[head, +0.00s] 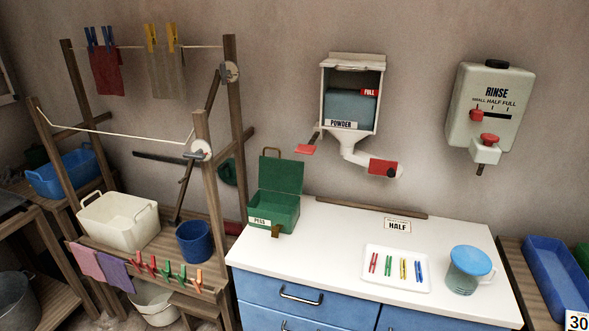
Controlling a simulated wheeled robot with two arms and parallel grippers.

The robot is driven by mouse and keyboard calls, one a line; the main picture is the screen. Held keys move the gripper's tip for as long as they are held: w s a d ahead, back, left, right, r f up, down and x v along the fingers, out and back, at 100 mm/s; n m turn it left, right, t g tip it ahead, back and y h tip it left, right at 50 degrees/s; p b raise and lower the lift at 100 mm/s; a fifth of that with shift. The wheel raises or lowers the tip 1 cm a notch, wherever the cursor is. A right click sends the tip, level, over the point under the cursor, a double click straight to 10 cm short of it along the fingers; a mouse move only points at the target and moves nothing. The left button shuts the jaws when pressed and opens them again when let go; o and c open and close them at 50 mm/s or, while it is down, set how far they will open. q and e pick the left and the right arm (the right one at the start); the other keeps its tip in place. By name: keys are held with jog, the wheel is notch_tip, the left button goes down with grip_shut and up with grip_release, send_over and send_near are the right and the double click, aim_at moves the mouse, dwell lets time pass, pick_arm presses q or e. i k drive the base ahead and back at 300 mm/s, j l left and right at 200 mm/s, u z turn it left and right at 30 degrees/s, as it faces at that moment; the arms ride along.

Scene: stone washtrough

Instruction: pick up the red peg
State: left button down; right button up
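A red peg (374,262) lies at the left end of a row on a small white tray (394,284). Green (388,265), yellow (403,268) and blue (418,271) pegs lie beside it, apart from one another. The tray is on the white countertop (340,250). Other red pegs (151,265) are clipped in a row with green and orange ones on the front bar of the wooden rack at left. Neither of my grippers is in view.
A clear jug with a blue lid (468,268) stands right of the tray. A green open box (275,197) labelled PEGS stands at the counter's left end. The powder dispenser (350,100) and RINSE tank (487,110) hang above. The counter between box and tray is clear.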

aim_at(372, 263)
jog(key=i+l, duration=0.15)
jog(key=l, duration=0.2)
jog(key=i+l, duration=0.2)
jog(key=l, duration=0.15)
jog(key=i+l+z, duration=0.1)
jog(key=l, duration=0.25)
jog(key=l+u, duration=0.1)
jog(key=i+l, duration=0.05)
jog(key=l, duration=0.05)
